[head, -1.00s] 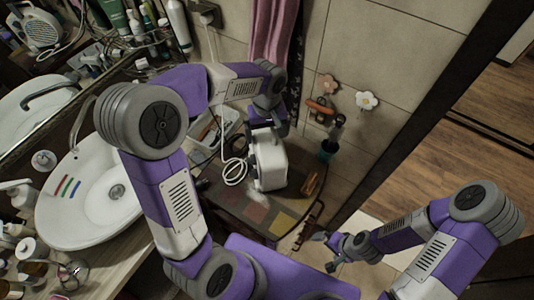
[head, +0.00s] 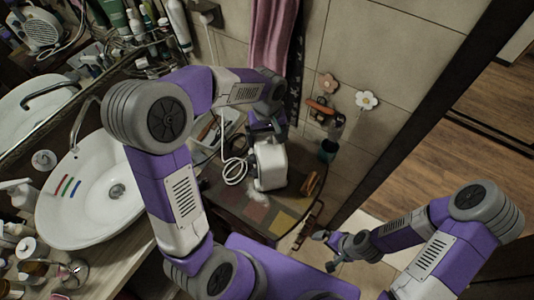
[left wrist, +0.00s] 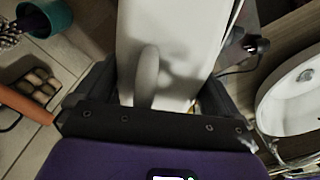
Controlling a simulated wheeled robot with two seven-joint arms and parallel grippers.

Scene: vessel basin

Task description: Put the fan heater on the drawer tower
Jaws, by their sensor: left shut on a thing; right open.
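The white fan heater (head: 269,167) is upright over the top of the drawer tower (head: 229,203); I cannot tell if its base touches. My left gripper (head: 265,128) is shut on the upper part of the heater from above. In the left wrist view the heater's pale casing (left wrist: 188,30) lies between the dark fingers (left wrist: 155,95). The tower's top is dark with coloured square patches, and its drawers are mostly hidden. My right gripper (head: 327,251) is open and empty, low to the right of the tower.
A white cord (head: 234,171) loops left of the heater. A brown brush-like item (head: 310,184) and a teal cup (head: 327,150) are to its right; the cup also shows in the left wrist view (left wrist: 48,18). The basin (head: 95,200) is at left, the tiled wall behind.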

